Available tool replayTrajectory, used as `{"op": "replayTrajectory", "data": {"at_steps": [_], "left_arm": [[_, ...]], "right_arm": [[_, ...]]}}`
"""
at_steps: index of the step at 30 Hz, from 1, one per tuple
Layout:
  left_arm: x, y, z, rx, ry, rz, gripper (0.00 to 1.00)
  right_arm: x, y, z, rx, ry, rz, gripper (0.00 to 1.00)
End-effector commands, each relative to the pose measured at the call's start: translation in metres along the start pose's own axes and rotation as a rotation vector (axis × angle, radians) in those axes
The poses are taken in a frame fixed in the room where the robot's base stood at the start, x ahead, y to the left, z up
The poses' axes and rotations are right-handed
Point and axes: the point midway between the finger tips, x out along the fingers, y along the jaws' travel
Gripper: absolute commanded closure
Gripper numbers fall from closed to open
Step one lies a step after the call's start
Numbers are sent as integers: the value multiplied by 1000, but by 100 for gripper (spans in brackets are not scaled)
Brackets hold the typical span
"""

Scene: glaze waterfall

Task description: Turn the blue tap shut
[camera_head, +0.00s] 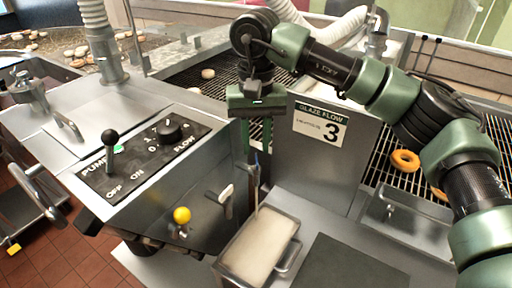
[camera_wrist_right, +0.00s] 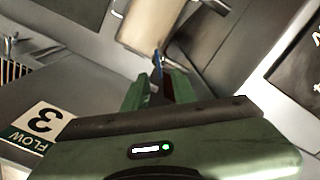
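The blue tap (camera_head: 257,160) shows only as a thin blue strip below my right gripper, in front of the glaze flow panel. In the right wrist view its narrow blue handle (camera_wrist_right: 157,62) lies just beyond and between the fingertips. My right gripper (camera_head: 257,146) points down over the tap, fingers apart. The wrist view shows its two green fingers (camera_wrist_right: 157,88) with a gap and a dark part between them. Contact with the handle cannot be made out. A thin pale stream (camera_head: 257,195) runs below the tap into a metal pan (camera_head: 285,274). My left gripper is not in view.
A pump panel (camera_head: 143,161) with a black lever and flow knob stands left. A yellow ball knob (camera_head: 182,215) and a pale-handled lever (camera_head: 226,194) stick out nearby. The "3" sign panel (camera_head: 320,124) stands close right; a doughnut (camera_head: 405,161) lies on the rack beyond.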

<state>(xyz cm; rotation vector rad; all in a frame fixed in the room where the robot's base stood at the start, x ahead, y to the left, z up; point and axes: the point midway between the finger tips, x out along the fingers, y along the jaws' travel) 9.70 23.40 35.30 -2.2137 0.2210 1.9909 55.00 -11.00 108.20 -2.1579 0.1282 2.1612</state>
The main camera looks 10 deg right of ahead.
Motion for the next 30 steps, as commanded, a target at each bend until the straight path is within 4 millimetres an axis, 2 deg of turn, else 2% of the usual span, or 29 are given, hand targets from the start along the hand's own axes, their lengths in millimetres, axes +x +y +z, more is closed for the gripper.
{"op": "replayTrajectory", "data": {"at_steps": [6,14,17,18,30], "left_arm": [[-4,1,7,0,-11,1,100],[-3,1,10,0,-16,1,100],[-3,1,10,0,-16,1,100],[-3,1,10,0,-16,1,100],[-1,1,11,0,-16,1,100]], "right_arm": [[19,0,0,0,0,1,74],[21,0,0,0,1,0,74],[21,0,0,0,1,0,96],[21,0,0,0,1,0,100],[22,1,0,37,1,0,100]]}}
